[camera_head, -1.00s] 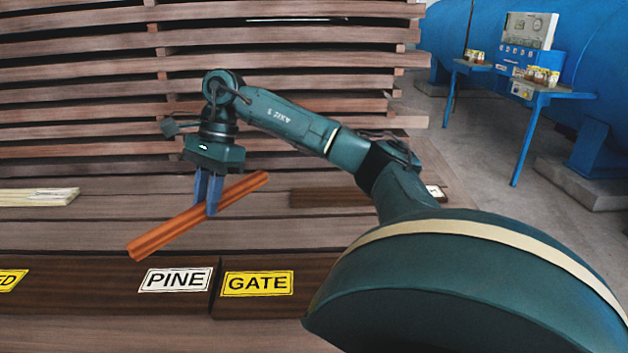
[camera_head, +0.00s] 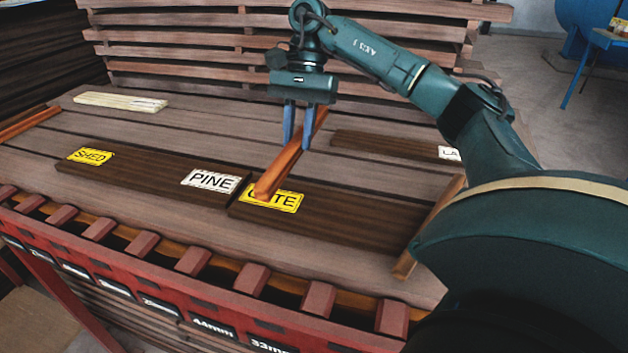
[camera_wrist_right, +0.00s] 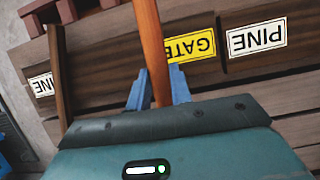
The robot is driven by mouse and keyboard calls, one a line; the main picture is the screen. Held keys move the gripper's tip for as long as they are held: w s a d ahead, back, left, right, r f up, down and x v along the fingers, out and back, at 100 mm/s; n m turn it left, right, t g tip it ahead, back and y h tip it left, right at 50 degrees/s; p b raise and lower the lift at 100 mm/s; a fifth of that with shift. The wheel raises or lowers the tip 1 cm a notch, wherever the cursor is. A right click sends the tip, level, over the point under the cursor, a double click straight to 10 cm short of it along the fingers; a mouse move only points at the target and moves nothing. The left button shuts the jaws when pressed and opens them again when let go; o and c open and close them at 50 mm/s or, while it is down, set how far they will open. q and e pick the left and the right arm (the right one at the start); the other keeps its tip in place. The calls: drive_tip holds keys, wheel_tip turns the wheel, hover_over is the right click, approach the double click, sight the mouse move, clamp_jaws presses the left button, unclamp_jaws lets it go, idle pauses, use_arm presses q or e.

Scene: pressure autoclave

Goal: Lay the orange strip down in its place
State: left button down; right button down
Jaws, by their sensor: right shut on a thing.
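The orange strip (camera_head: 278,174) is held between the blue fingers of my right gripper (camera_head: 299,143), above the wooden deck. Its near end overlaps the yellow GATE label (camera_head: 285,202) in the head view and hides some of its letters. Whether it touches the board there I cannot tell. In the right wrist view the strip (camera_wrist_right: 151,45) runs up between the fingers (camera_wrist_right: 157,92), passing beside the GATE label. My left gripper is not in view.
Dark boards carry the SHED (camera_head: 90,156) and PINE (camera_head: 211,181) labels. A brown strip (camera_head: 432,226) lies at the right, an orange-brown strip (camera_head: 28,123) at the far left, pale strips (camera_head: 120,101) at the back. A red slotted rack (camera_head: 150,285) runs along the front.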

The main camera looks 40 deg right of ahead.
drive_tip(key=shift+s+f, duration=0.1)
drive_tip(key=shift+s, duration=0.05)
hover_over(299, 198)
drive_tip(key=d, duration=0.1)
drive_tip(key=f, duration=0.6)
drive_tip(key=shift+w+d+p, duration=0.2)
drive_tip(key=shift+w+p, duration=0.1)
drive_tip(key=shift+w, duration=0.1)
wheel_tip(299, 198, down, 4)
drive_tip(key=shift+r, duration=0.1)
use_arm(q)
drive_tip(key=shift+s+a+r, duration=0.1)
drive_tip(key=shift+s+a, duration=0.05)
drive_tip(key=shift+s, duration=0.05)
use_arm(e)
drive_tip(key=shift+f, duration=0.2)
drive_tip(key=c, duration=1.3)
unclamp_jaws()
drive_tip(key=shift+o, duration=0.2)
